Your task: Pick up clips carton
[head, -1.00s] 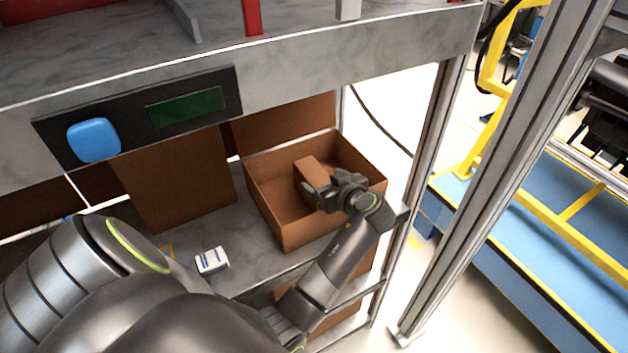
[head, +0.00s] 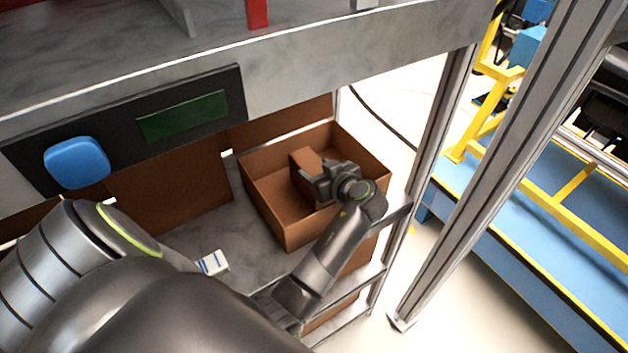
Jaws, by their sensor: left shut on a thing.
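The clips carton appears to be the small brown box (head: 305,160) inside a larger open brown cardboard box (head: 286,236) on the grey shelf. My left gripper (head: 312,183) reaches into the open box from the front right and is shut on the small box. The fingers and wrist hide part of its near side and its lower end. I cannot tell whether the small box touches the floor of the larger one. My right gripper is not in view.
A small white-and-blue pack (head: 213,263) lies on the shelf (head: 250,250) left of the open box. Above hangs a dark panel with a blue button (head: 77,162) and a green screen (head: 183,116). A metal post (head: 440,120) stands to the right.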

